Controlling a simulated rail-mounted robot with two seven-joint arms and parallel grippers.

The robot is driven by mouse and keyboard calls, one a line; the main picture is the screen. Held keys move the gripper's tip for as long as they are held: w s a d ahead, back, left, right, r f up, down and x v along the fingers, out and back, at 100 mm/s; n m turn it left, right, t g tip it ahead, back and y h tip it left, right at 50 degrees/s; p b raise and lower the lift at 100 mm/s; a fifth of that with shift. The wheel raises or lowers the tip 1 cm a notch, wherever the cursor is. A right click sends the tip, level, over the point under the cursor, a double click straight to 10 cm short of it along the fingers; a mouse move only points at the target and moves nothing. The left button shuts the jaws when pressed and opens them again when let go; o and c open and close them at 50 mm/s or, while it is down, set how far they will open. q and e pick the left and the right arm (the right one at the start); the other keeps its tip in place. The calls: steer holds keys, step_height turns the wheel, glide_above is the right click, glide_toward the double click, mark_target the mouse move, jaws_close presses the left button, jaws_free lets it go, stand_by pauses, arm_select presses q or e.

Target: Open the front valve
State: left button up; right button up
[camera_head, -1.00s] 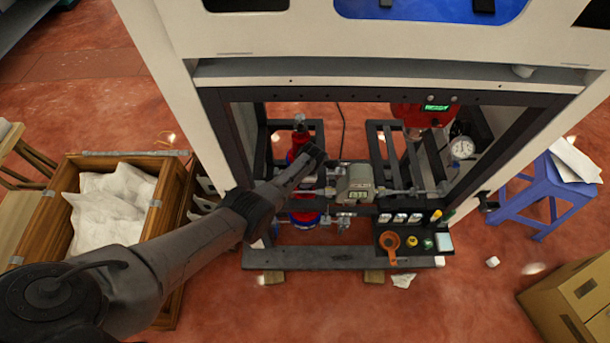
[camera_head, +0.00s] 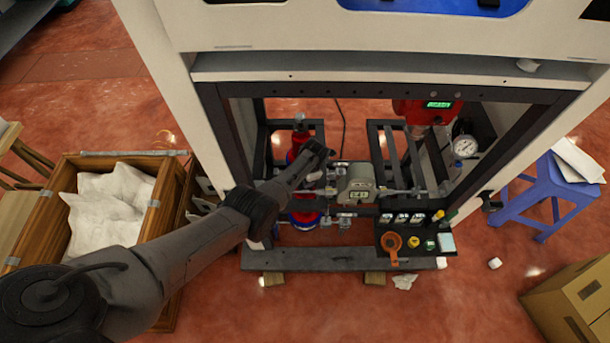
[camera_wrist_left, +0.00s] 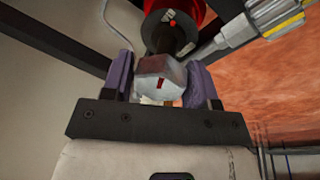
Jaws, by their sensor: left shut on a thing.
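In the left wrist view, my left gripper (camera_wrist_left: 160,88) has its two purple fingers on either side of a grey, faceted valve knob (camera_wrist_left: 155,78) with a small red mark, and is shut on it. The knob sits on a dark stem below a red part (camera_wrist_left: 190,12). In the head view, my left gripper (camera_head: 317,152) reaches into the frame beside the red and blue cylinder (camera_head: 299,140). The knob and fingertips are hidden there by my arm. My right gripper is not in view.
A grey meter (camera_head: 358,184) sits right of my gripper. A black tray (camera_head: 386,228) with small parts is at the front right. A red device (camera_head: 425,110) with a green display hangs behind. A wooden crate (camera_head: 165,190) stands left and a blue stool (camera_head: 552,185) right.

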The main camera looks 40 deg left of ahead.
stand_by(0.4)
arm_select(q)
steer(key=shift+n, duration=0.3)
steer(key=o, duration=0.9)
steer(key=shift+c, duration=0.2)
steer(key=shift+r, duration=0.1)
steer(key=shift+r+p, duration=0.7)
step_height(320, 180, up, 6)
steer(key=p, duration=0.5)
steer(key=shift+f, duration=0.25)
